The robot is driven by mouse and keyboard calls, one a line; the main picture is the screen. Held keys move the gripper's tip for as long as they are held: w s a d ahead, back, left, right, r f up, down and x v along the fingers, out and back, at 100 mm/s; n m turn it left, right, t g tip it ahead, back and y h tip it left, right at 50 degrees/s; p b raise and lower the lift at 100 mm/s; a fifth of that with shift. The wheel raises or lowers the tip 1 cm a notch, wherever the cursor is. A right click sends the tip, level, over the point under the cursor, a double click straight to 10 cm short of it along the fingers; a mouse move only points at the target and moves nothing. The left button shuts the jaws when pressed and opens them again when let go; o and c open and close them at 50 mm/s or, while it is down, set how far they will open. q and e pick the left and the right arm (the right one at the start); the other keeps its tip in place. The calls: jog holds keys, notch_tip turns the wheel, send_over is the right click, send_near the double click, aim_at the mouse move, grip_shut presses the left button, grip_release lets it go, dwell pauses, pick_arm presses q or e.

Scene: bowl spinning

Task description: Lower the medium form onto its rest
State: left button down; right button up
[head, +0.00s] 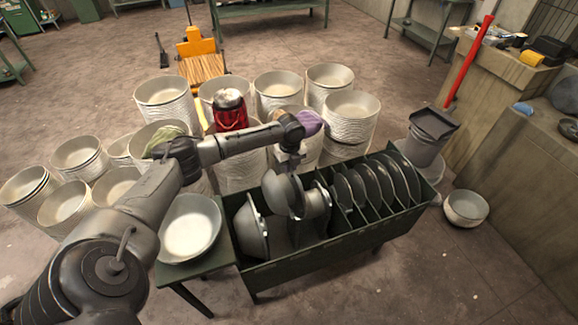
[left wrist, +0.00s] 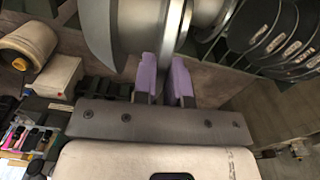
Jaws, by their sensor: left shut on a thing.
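My left gripper (head: 290,158) hangs over the dark green rack (head: 330,253). In the left wrist view its purple-padded fingers (left wrist: 166,84) are shut on the edge of a grey metal form, which I take as the medium form (left wrist: 150,28). In the head view this form (head: 279,193) hangs below the gripper, its round face tilted, among the rack's left slots. Its lower edge overlaps the rack and other forms, so I cannot tell whether it touches its rest. A larger grey form (head: 250,228) stands to its left, and another rounded metal piece (head: 317,203) is close on its right.
Several dark round plates (head: 378,181) fill the rack's right side. A white bowl (head: 190,228) sits on a small green stand at the left.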

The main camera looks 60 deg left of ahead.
pick_arm(q)
jog(key=shift+m, duration=0.6)
jog(key=shift+f, duration=0.1)
jog(key=shift+f+b, duration=1.6)
jog(key=shift+b, duration=0.6)
jog(key=shift+s+p, duration=0.1)
jog(key=shift+p, duration=0.2)
jog(key=shift+s+a+f, duration=0.1)
